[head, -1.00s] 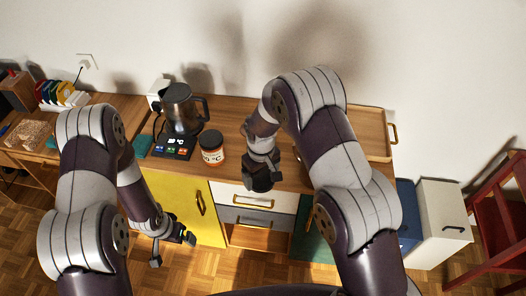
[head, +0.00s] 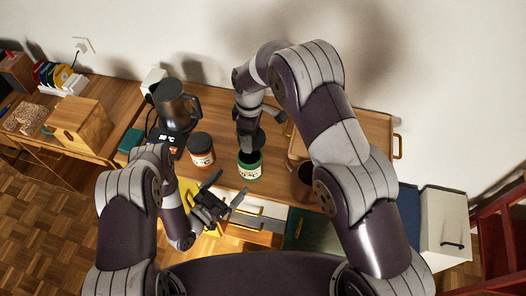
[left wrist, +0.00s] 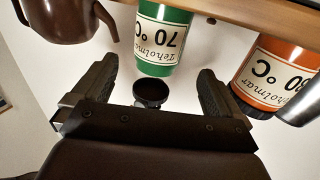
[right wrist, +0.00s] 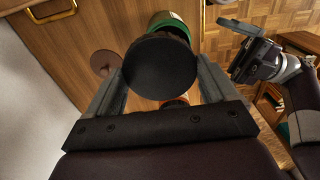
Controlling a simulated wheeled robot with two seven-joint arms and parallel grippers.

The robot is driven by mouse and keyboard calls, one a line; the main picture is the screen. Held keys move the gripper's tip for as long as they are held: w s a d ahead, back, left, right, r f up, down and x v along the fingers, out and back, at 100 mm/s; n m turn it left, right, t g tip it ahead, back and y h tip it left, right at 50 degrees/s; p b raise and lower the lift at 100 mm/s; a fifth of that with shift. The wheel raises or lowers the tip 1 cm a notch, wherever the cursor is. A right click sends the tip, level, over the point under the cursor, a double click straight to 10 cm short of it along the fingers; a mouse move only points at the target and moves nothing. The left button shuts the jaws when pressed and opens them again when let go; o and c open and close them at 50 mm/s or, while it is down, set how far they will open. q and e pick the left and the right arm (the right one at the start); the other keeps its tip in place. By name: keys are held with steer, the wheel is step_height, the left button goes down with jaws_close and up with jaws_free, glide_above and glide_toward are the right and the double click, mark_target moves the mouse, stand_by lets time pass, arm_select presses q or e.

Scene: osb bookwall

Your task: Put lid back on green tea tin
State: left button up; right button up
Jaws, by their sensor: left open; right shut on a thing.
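The green tea tin (head: 250,167) stands upright on the counter with a dark open top, beside the orange tin (head: 201,150). My right gripper (head: 247,138) is shut on the round black lid (right wrist: 160,67), which is above the tin and apart from it. In the right wrist view the lid hides much of the green tin (right wrist: 170,24). The left wrist view shows the green tin (left wrist: 162,38) upside down, with the lid (left wrist: 150,93) just off its top end. My left gripper (head: 220,196) is open and empty at the counter's front edge, in front of the tin.
A dark kettle (head: 174,104) stands at the back left of the counter. A brown pot (head: 305,174) stands right of the green tin, near a wooden tray (head: 379,138). A wooden box (head: 78,124) is on the left table.

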arm_select(q)
steer(key=v, duration=0.2)
arm_select(e)
steer(key=shift+s+a+r, duration=0.2)
steer(key=shift+s+a, duration=0.2)
steer(key=shift+s, duration=0.05)
steer(key=shift+s+a+r, duration=0.2)
steer(key=shift+s+a, duration=0.15)
steer(key=shift+s, duration=0.1)
steer(key=shift+w+d, duration=0.1)
arm_select(q)
glide_toward(257, 154)
steer(key=x, duration=0.6)
steer(key=shift+w, duration=0.15)
arm_select(e)
steer(key=shift+w+d+f, duration=0.2)
steer(key=shift+w+d, duration=0.05)
steer(key=shift+w, duration=0.05)
arm_select(q)
steer(key=shift+w+d, duration=0.1)
steer(key=shift+d, duration=0.05)
arm_select(e)
steer(key=shift+s, duration=0.1)
arm_select(q)
steer(key=shift+r, duration=0.1)
arm_select(e)
steer(key=shift+a, duration=0.1)
